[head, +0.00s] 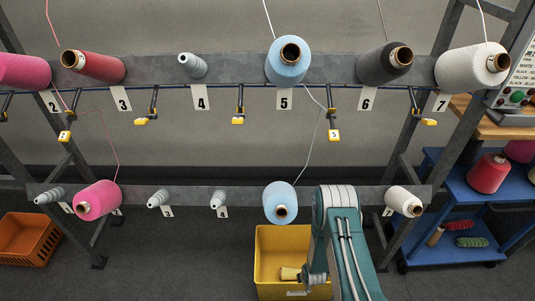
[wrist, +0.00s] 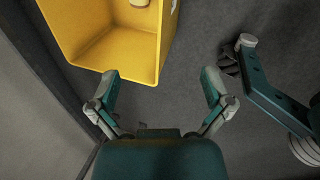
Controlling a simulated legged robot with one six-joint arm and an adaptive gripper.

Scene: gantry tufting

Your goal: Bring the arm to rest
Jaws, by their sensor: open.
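My teal arm (head: 345,240) rises at the lower right of centre in the head view, in front of the lower rail and beside the yellow bin. My gripper cannot be made out in the head view. The yellow bin (wrist: 112,52) lies beyond the left finger in that view.
The yellow bin (head: 270,240) holds a yellow cone (head: 290,273). The rack's upper rail (head: 225,69) and lower rail (head: 330,196) carry yarn cones. An orange crate (head: 28,238) stands left, a blue cart (head: 455,205) right. Floor left of the bin is clear.

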